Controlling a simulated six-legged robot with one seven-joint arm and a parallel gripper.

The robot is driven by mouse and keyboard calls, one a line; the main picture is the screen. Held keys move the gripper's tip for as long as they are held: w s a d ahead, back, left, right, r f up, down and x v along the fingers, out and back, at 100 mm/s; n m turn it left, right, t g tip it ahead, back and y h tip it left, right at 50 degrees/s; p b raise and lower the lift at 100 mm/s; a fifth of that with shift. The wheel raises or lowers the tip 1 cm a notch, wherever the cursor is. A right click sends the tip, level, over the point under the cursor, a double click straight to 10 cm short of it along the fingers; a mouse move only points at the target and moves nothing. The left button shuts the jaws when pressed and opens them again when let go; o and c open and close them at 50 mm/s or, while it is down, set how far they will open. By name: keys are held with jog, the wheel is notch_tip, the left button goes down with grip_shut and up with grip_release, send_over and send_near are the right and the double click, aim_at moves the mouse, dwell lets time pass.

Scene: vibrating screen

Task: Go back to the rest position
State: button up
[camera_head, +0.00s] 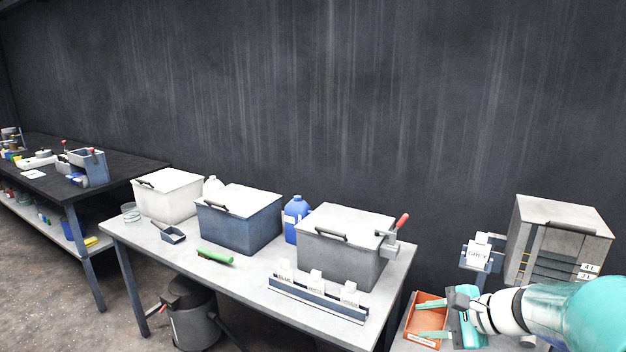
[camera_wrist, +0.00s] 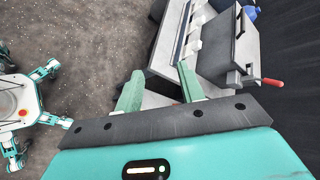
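My gripper (camera_head: 432,318) is at the lower right of the head view, over or in front of an orange tray (camera_head: 411,325). I cannot tell its height above the tray. Its two green fingers are spread apart with nothing between them. In the wrist view the fingers of my gripper (camera_wrist: 160,84) also stand apart and empty, with part of a pale table edge beyond them. My arm comes in from the right edge of the head view and hides part of the right-hand surface.
A white table (camera_head: 255,262) holds a white bin (camera_head: 168,198), a blue bin (camera_head: 240,222), a grey bin (camera_head: 345,255) with a red-handled part (camera_head: 402,222), and a label rack (camera_head: 318,302). A grey cabinet (camera_head: 560,235) stands behind my arm. A dark wall closes the back.

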jog(key=s+a+r+n+g+h, duration=0.1)
jog(key=s+a+r+n+h, duration=0.1)
jog(key=s+a+n+h, duration=0.2)
jog(key=s+a+r+n+h, duration=0.2)
jog(key=s+a+n, duration=0.3)
jog(key=s+n, duration=0.6)
jog(key=s+h, duration=0.1)
jog(key=s, duration=0.4)
jog(key=shift+a+r+n+g+h, duration=0.2)
jog(key=shift+a+n+g+h, duration=0.1)
jog(key=shift+g+h, duration=0.1)
jog(key=shift+d, duration=0.15)
